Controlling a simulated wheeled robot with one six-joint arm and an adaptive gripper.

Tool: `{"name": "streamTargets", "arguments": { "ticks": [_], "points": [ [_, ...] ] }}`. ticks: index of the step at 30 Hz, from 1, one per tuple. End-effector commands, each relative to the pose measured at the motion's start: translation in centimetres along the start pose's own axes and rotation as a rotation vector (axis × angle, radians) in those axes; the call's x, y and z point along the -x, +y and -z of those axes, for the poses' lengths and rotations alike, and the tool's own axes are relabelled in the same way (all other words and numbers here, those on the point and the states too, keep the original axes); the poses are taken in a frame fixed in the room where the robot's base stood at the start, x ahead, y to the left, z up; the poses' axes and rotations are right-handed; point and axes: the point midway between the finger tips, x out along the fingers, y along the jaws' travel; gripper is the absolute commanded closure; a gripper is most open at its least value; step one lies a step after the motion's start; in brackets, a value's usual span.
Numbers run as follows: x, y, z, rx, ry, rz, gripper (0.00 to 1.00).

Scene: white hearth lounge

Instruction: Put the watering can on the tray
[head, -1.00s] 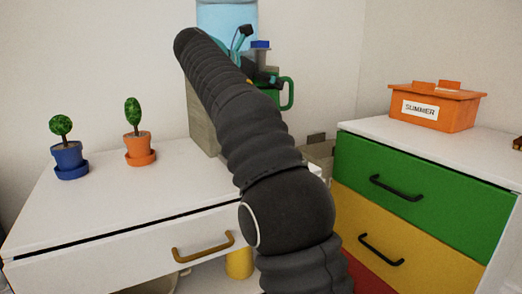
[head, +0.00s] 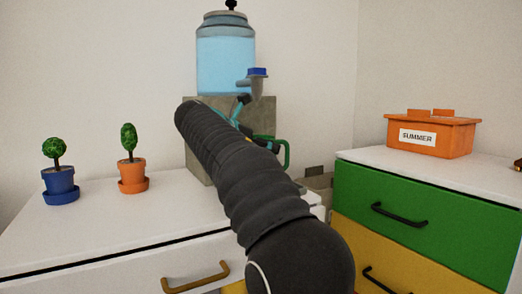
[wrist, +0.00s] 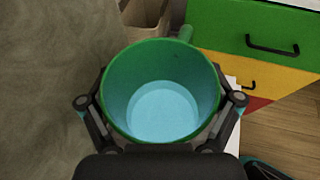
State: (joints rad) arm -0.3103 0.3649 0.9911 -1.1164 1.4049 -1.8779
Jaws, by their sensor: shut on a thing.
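The green watering can (wrist: 112,92) is held in my gripper (wrist: 161,100), whose two fingers close on its sides. In the wrist view I look down into its round opening, with light blue, water-like content at the bottom. In the head view only the green handle and a bit of its body (head: 285,155) show behind my arm. My gripper (head: 248,128) is partly hidden there too, below the dispenser's spout. I see no clear tray in either view.
A water dispenser (head: 225,65) with a blue-topped tap stands on a grey stone block (head: 197,165). Two potted plants, blue (head: 60,182) and orange (head: 132,175), stand on the white cabinet (head: 95,215). At right, an orange SUMMER box (head: 450,138) sits on a colored drawer unit (head: 400,200).

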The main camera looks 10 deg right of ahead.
Motion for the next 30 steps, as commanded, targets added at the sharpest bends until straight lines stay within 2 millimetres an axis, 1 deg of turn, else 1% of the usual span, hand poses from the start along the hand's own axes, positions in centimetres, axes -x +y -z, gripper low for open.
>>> {"name": "streamTargets", "arguments": {
  "ticks": [2, 7, 8, 9, 21, 23, 26, 30],
  "points": [
    [0.1, 0.0, -0.2, -0.002, -0.002, -0.001, 0.69],
    [0.0, 0.0, 0.1, 0.0, -0.001, -0.001, 0.69],
    [0.0, 0.0, 0.1, 0.001, 0.0, 0.0, 0.02],
    [0.0, 0.0, 0.1, 0.001, 0.0, 0.0, 0.0],
    [0.1, 0.1, -0.1, 0.0, 0.0, -0.001, 0.0],
    [0.8, 0.1, -0.2, 0.001, 0.0, -0.002, 0.0],
    [2.3, 0.1, -0.3, 0.002, -0.001, -0.003, 0.0],
    [5.2, 0.2, -0.3, 0.002, -0.001, -0.004, 0.0]
  ]
}}
